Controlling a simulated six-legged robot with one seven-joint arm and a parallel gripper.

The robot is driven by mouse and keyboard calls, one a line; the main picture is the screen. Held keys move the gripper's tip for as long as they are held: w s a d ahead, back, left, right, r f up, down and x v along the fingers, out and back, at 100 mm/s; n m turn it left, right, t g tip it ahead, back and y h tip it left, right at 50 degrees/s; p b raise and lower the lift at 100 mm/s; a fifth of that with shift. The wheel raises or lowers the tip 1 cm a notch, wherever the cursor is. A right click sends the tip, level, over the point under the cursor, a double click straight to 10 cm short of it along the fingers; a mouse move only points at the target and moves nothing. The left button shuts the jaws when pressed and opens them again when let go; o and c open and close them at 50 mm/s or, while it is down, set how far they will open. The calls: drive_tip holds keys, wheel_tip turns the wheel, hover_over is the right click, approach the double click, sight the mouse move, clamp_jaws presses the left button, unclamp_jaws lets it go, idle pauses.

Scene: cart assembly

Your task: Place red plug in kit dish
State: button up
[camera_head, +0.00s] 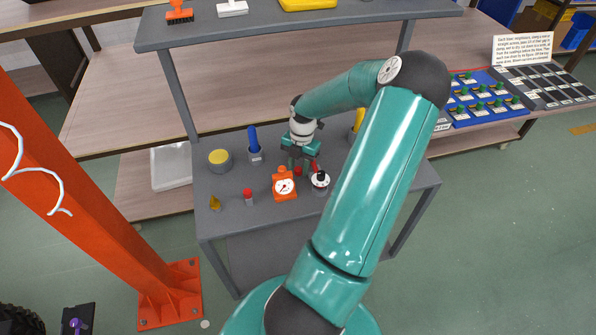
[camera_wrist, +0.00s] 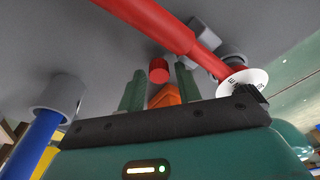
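My gripper (camera_head: 300,162) is low over the grey cart top, pointing down. In the wrist view its two green fingers (camera_wrist: 160,88) stand apart. A short red cylinder (camera_wrist: 158,70), which looks like the red plug, shows between and beyond the fingertips, with visible gaps on both sides. In the head view a small red piece (camera_head: 298,171) shows just below the gripper. I cannot tell for certain which item is the kit dish; a round grey container with a yellow top (camera_head: 220,158) stands at the left of the cart top.
Close by are an orange gauge (camera_head: 284,184) and a white dial (camera_head: 320,180) with a red handle (camera_wrist: 165,22) crossing the wrist view. A blue cylinder (camera_head: 253,138) stands in a grey holder.

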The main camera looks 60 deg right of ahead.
drive_tip(key=shift+f, duration=0.25)
clamp_jaws()
drive_tip(key=shift+r, duration=0.1)
drive_tip(key=shift+r, duration=0.6)
drive_tip(key=s+a+r, duration=0.7)
drive_tip(key=a+r, duration=0.4)
drive_tip(key=shift+s+a+r, duration=0.25)
drive_tip(key=shift+a+r, duration=0.1)
drive_tip(key=shift+a, duration=0.05)
